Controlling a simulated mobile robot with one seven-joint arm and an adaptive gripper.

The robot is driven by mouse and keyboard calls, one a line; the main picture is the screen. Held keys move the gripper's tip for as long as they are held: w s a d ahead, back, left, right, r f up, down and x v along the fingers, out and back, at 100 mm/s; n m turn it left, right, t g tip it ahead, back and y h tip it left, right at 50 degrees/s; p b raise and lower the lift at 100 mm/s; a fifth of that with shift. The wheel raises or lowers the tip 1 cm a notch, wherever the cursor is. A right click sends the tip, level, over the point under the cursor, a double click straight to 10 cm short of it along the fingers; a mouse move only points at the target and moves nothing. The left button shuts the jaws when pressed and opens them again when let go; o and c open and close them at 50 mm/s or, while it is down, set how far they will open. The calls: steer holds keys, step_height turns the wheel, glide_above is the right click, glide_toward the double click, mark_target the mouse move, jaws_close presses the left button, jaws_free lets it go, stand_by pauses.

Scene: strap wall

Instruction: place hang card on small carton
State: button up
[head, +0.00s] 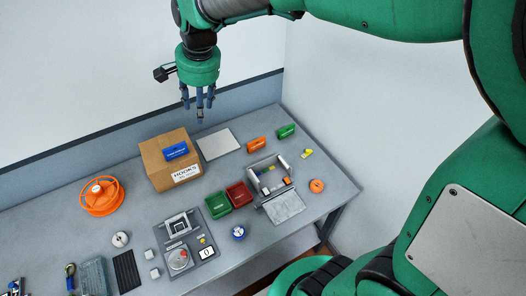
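The small carton (158,171) is a brown cardboard box at the back of the table, with a white label reading HOOKS on its front. A blue card with white print (176,151), which looks like the hang card, lies on top of the carton near its front right edge. My gripper (199,112) points down, above and to the right of the carton, clear of it. Its blue fingers are spread and nothing shows between them.
A pale flat sheet (218,143) lies right of the carton. An orange reel (102,196) stands to its left. Green (217,205) and red (239,194) bins, a scale (179,258) and a grey tray (270,174) fill the front. The wall is close behind.

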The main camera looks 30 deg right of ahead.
steer(key=s+d+n+t, duration=0.1)
steer(key=s+d+n, duration=0.1)
steer(key=s, duration=0.6)
steer(key=s+d+r+n+t, duration=0.1)
steer(key=s+n, duration=0.3)
steer(key=s, duration=0.5)
steer(key=s+d+r+n+h, duration=0.1)
steer(key=s+d+n, duration=0.1)
steer(key=s, duration=0.6)
steer(key=shift+s+d+r+n+t, duration=0.25)
steer(key=shift+s+d+n+t, duration=0.15)
steer(key=shift+n, duration=0.3)
step_height(320, 180, down, 9)
steer(key=b, duration=0.9)
steer(key=shift+f, duration=0.2)
